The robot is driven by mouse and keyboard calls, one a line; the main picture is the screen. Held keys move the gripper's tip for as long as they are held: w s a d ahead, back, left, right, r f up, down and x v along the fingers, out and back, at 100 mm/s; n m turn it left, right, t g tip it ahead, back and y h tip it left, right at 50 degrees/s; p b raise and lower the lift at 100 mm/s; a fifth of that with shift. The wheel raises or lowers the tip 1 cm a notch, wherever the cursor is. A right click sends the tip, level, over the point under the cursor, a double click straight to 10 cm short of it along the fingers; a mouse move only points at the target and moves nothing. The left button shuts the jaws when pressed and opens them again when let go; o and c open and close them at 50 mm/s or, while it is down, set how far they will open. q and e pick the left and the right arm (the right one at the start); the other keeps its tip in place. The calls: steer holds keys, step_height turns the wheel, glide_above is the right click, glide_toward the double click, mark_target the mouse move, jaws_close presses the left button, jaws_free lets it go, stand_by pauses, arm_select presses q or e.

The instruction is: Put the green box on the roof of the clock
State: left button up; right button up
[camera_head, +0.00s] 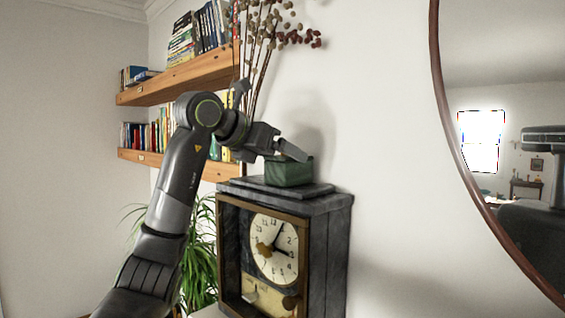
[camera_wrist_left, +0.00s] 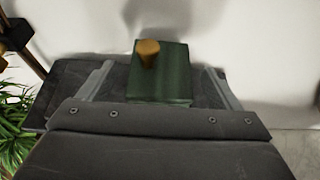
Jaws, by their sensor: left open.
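The green box (camera_head: 290,172) sits on the roof of the dark grey clock (camera_head: 335,203), on its raised top slab. In the left wrist view the green box (camera_wrist_left: 176,76) shows a small golden knob on its lid and lies between my two fingers. My left gripper (camera_head: 290,154) is at the box, just above the roof. Its fingers are spread, with gaps on both sides of the box in the left wrist view (camera_wrist_left: 160,85). The near edge of the box is partly hidden by the gripper body. My right gripper is not in view.
Wooden shelves (camera_head: 188,78) with books stand at the left wall. Dried stems (camera_head: 258,60) rise behind my arm, close to it. A green plant (camera_head: 202,262) is left of the clock. A round wood-framed mirror (camera_head: 436,75) hangs at right. The wall above the clock is bare.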

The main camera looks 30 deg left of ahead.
arm_select(q)
steer(key=b+v, duration=0.3)
steer(key=v, duration=0.5)
steer(key=shift+s, duration=0.35)
